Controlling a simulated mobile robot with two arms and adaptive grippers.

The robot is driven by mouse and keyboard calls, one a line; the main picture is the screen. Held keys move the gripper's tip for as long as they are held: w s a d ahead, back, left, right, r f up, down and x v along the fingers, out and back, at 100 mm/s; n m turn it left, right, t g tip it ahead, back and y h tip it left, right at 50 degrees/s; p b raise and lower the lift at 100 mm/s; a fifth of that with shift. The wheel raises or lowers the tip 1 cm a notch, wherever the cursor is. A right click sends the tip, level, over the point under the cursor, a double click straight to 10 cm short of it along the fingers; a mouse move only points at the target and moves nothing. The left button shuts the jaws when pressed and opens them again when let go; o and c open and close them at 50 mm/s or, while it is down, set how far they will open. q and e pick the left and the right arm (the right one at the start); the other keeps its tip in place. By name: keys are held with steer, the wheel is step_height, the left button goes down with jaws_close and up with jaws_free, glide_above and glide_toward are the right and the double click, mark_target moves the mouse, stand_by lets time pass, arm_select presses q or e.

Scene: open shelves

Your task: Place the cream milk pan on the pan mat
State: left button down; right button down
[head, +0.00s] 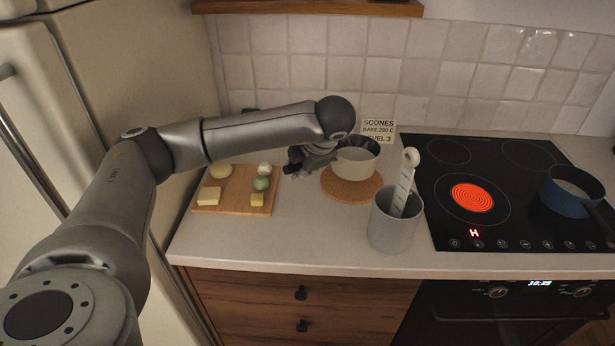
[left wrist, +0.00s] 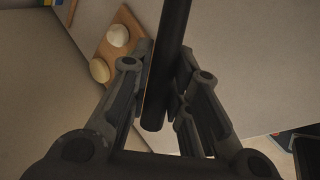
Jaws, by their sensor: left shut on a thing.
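The cream milk pan (head: 355,163) is upright over the round cork pan mat (head: 351,193) in the head view. Its base overlaps the mat; I cannot tell whether it touches or hovers just above. My left gripper (head: 305,160) is at the pan's left side, shut on its dark handle. The left wrist view shows the handle (left wrist: 168,60) between the fingers of this gripper (left wrist: 160,105). The pan body does not show clearly in that view. My right gripper is not in view.
A grey utensil pot (head: 392,228) with a white spoon-like tool stands right of the mat. A wooden board (head: 236,204) with food pieces lies to the left. The black hob (head: 490,150) has one glowing ring and a blue pan (head: 568,195). A scones sign (head: 379,128) stands behind.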

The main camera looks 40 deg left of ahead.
arm_select(q)
step_height(320, 180, down, 4)
steer(key=shift+p, duration=0.45)
steer(key=c, duration=1.3)
jaws_free()
steer(key=shift+d, duration=0.1)
steer(key=shift+c, duration=0.2)
steer(key=b+v, duration=0.1)
steer(key=v, duration=1.1)
steer(key=shift+b, duration=0.4)
